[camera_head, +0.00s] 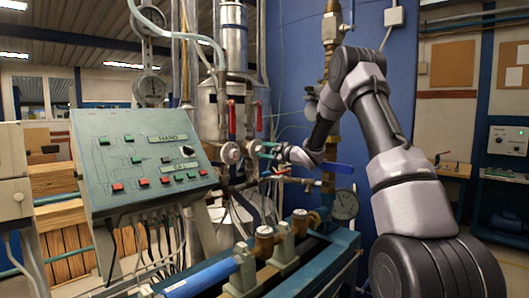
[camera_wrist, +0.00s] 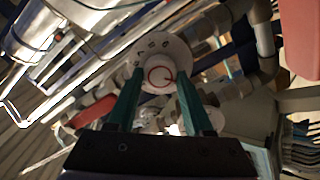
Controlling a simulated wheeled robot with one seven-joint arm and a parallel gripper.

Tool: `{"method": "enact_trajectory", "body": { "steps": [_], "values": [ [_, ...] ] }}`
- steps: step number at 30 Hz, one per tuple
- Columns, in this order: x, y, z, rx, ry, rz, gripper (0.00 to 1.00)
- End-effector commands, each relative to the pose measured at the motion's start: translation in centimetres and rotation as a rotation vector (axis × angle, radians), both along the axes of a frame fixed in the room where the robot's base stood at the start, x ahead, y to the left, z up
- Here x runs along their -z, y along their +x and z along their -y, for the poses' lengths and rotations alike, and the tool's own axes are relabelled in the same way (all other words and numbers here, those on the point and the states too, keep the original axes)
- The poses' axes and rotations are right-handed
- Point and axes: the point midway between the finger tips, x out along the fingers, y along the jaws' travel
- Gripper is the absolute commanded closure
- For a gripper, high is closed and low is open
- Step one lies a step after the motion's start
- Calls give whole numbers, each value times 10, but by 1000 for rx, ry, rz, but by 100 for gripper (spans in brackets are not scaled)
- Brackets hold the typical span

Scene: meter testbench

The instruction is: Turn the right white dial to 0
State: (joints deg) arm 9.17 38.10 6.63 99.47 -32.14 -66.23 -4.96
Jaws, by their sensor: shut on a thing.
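A white round dial (camera_wrist: 171,46) with dark numbers on its face and a red ring on its knob is in the upper middle of the wrist view. My gripper (camera_wrist: 160,78) has its two green fingers on either side of the dial's knob and is shut on it. In the head view my gripper (camera_head: 262,151) reaches in from the right at the valves, and its fingers partly hide the right dial. Another white dial (camera_head: 230,152) is just left of it, apart from the fingers. The dial's exact setting is too small to read.
A sloped control panel (camera_head: 145,155) with red and green buttons stands at left. Red lever handles (camera_head: 232,118) hang above the dials. Pipes crowd the area around the gripper.

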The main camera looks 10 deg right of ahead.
Motion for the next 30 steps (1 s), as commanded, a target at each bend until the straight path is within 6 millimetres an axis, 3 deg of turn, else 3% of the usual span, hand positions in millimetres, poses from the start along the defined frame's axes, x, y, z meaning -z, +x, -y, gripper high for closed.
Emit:
{"method": "enact_trajectory", "body": {
  "steps": [23,24,26,30],
  "values": [
    [2,0,1,0,-85,58,100],
    [2,0,1,0,-85,58,37],
    [2,0,1,0,-84,58,19],
    [1,0,0,1,-84,58,19]
  ]
}}
